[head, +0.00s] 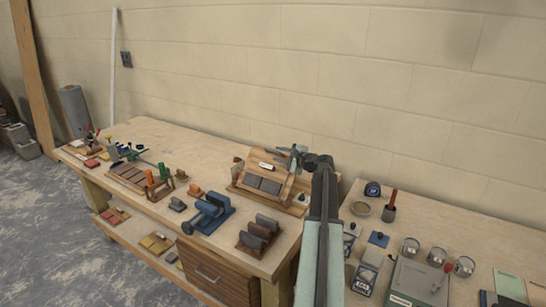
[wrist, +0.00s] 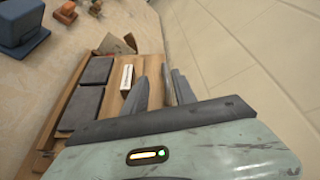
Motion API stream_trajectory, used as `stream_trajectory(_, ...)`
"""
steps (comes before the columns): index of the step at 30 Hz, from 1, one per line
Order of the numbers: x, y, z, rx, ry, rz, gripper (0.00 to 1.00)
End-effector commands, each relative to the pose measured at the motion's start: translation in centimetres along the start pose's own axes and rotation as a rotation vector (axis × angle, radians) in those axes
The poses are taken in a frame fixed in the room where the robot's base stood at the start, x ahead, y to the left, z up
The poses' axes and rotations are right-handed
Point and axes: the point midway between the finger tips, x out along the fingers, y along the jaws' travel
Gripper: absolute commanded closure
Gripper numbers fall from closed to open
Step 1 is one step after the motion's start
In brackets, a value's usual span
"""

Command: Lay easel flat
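The easel (head: 290,186) is a wooden stand at the back of the left bench, its board propped up at a slant. Dark grey slabs (head: 264,185) and a small white block (head: 266,167) show on it. In the wrist view the easel (wrist: 122,72) lies to the left, with two grey slabs (wrist: 87,89) and the white block (wrist: 126,77). My gripper (head: 299,157) is at the easel's upper back edge. In the wrist view its fingers (wrist: 163,92) are apart, with the board's wooden edge between them. Whether they touch the wood is unclear.
A blue clamp-like tool (head: 209,211) and a rack of dark blocks (head: 259,233) stand in front of the easel. A block wall (head: 230,70) rises close behind.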

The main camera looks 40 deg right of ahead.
Motion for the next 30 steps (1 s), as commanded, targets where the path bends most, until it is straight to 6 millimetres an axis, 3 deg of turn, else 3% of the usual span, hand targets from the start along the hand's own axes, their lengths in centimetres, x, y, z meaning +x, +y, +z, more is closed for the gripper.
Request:
stream_trajectory(2, -0.8, -0.7, -1.2, 0.019, 0.011, -0.02, 0.67)
stream_trajectory(8, -0.5, -0.8, -1.4, 0.021, 0.012, -0.023, 0.67)
stream_trajectory(21, 6.4, -0.8, -1.6, 0.017, 0.011, -0.02, 0.67)
stream_trajectory(30, 6.9, -0.9, -1.4, 0.018, 0.013, -0.021, 0.7)
